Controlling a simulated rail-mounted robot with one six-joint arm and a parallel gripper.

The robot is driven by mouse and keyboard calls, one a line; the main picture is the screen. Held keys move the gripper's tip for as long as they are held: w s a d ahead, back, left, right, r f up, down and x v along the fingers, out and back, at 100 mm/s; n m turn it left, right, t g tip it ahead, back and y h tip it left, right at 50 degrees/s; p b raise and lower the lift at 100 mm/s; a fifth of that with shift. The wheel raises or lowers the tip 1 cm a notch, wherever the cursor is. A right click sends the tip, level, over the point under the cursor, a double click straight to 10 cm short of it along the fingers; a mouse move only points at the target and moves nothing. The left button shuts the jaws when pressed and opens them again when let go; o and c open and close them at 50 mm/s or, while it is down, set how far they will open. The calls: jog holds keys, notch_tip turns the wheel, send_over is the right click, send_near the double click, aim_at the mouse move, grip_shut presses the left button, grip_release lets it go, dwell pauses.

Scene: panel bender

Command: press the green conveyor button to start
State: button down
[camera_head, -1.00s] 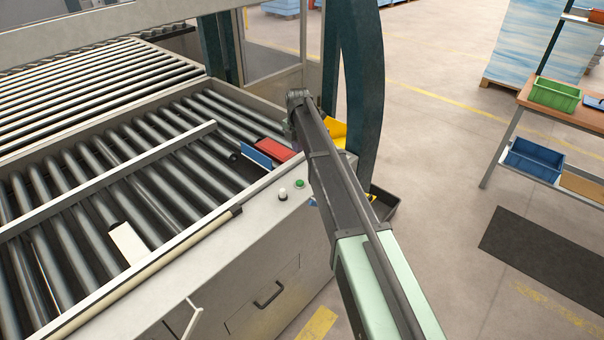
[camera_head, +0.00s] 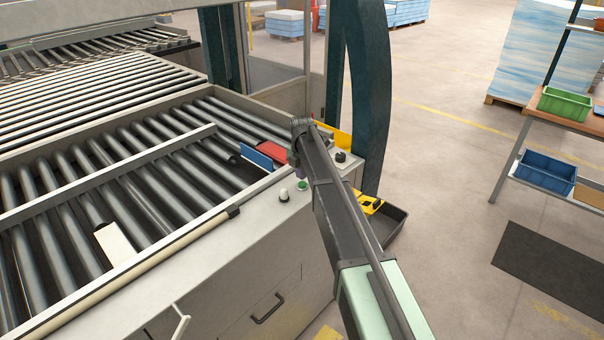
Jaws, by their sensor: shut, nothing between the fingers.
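The green button (camera_head: 303,185) sits on the grey top edge of the conveyor housing, to the right of a white knob (camera_head: 283,195). My arm reaches in from the lower right, and its wrist stands above the panel. My gripper (camera_head: 301,173) shows only in small part below the wrist, dark with a purplish tip, just above the green button in the picture. It is shut and holds nothing. The arm hides most of it. I cannot tell whether the tip touches the button.
A black knob (camera_head: 340,156) is on the panel right of my arm. Red (camera_head: 273,150) and blue (camera_head: 257,158) pieces lie by the rollers. A dark tray (camera_head: 393,226) with a yellow item (camera_head: 371,203) hangs off the housing's right side.

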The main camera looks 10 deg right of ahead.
aim_at(302, 184)
jog(key=shift+f+b, duration=0.4)
jog(key=shift+f, duration=0.65)
